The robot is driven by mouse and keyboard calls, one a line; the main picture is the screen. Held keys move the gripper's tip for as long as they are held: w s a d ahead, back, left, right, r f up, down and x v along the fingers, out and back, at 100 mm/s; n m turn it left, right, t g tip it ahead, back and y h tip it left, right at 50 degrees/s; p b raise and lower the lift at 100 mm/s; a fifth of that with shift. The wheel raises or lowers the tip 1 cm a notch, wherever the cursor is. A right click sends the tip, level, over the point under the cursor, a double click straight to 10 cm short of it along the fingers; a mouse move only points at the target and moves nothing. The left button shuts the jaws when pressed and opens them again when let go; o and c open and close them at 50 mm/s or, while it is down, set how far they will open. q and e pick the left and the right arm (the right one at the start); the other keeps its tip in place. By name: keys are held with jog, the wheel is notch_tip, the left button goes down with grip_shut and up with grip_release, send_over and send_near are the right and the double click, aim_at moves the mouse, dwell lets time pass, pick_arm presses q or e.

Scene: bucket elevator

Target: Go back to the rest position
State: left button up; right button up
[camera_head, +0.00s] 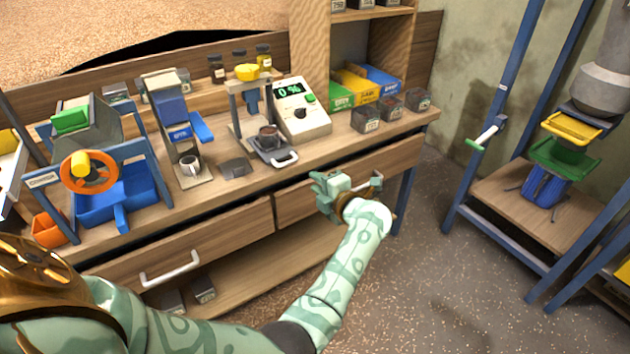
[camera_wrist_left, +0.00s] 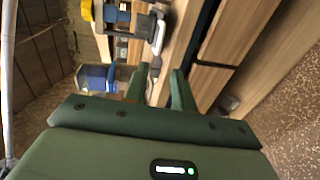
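My left gripper (camera_head: 332,188) is in front of the upper right drawer (camera_head: 400,160) of the wooden workbench, close to the drawer's light handle (camera_head: 374,183). I cannot tell whether it touches the handle. In the left wrist view the two green fingers of the left gripper (camera_wrist_left: 159,75) stand apart with a gap between them, and nothing is held. The left arm stretches out from the lower left over the floor. My right gripper is not in view.
The bench carries a blue machine with an orange wheel (camera_head: 90,170), a coffee-machine-like device with a cup (camera_head: 190,165), a scale (camera_head: 300,110) and small bins (camera_head: 365,118). A left drawer handle (camera_head: 170,268) juts out. A blue-framed stand (camera_head: 490,125) is right. Floor (camera_head: 430,260) is clear.

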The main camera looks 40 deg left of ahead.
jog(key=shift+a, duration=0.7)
